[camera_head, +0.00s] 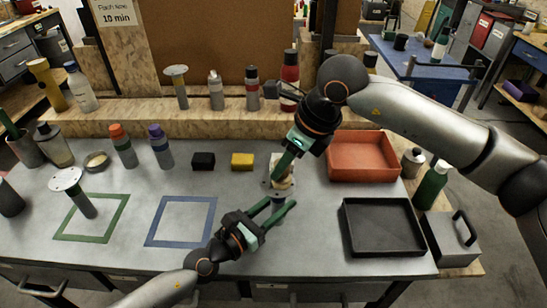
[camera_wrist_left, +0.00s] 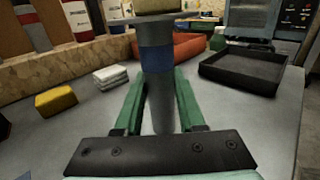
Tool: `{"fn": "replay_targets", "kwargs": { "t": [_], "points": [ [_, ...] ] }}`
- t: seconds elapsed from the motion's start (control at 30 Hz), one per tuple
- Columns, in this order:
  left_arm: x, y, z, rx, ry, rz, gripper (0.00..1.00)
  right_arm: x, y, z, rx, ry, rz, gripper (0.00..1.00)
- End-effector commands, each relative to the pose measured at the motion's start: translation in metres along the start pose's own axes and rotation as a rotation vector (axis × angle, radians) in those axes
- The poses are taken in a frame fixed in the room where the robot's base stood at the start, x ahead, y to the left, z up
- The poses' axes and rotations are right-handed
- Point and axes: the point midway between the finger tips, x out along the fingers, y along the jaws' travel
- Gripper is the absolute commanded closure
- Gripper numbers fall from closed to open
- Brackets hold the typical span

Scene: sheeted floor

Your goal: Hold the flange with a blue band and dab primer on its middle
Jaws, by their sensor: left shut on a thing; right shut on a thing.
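My left gripper (camera_head: 281,204) is shut on the flange with a blue band (camera_wrist_left: 157,60). In the left wrist view its grey stem stands upright between the green fingers (camera_wrist_left: 160,108), with the round plate on top. In the head view the flange's plate (camera_head: 271,184) shows just beyond those fingers. My right gripper (camera_head: 286,168) is shut above the plate on a small tan thing, partly hidden by the fingers. A tan underside (camera_wrist_left: 155,6) shows right over the plate in the left wrist view. I cannot tell whether it touches the plate's middle.
An orange tray (camera_head: 361,177) and a black tray (camera_head: 347,225) stand at the right. A yellow block (camera_head: 242,167) and black block (camera_head: 203,167) lie behind. Green (camera_head: 119,215) and blue (camera_head: 151,225) outlines mark the left; another flange (camera_head: 68,180) stands in the green one.

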Motion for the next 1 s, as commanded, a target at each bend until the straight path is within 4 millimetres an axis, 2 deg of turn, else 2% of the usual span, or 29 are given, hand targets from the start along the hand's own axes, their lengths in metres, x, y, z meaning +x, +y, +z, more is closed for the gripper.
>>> {"fn": "replay_targets", "kwargs": {
  "t": [0.13, 0.57, 0.63, 0.73, 1.0],
  "points": [
    [0.000, 0.000, 0.000, -0.001, 0.001, 0.000, 1.00, -0.004, -0.006, -0.014, 0.002, 0.005, 0.000, 1.00],
    [0.000, 0.000, 0.000, 0.000, 0.000, -0.001, 1.00, 0.010, 0.013, 0.022, -0.003, 0.003, 0.003, 1.00],
    [0.000, 0.000, 0.000, 0.000, 0.000, -0.001, 1.00, 0.007, 0.012, 0.024, 0.000, 0.003, 0.001, 1.00],
    [0.000, 0.000, 0.000, 0.000, 0.000, -0.001, 1.00, -0.012, 0.012, 0.032, -0.001, 0.000, -0.001, 1.00],
    [0.000, 0.000, 0.000, 0.000, 0.001, 0.000, 1.00, -0.033, 0.012, 0.041, -0.001, 0.002, 0.000, 1.00]
  ]
}}
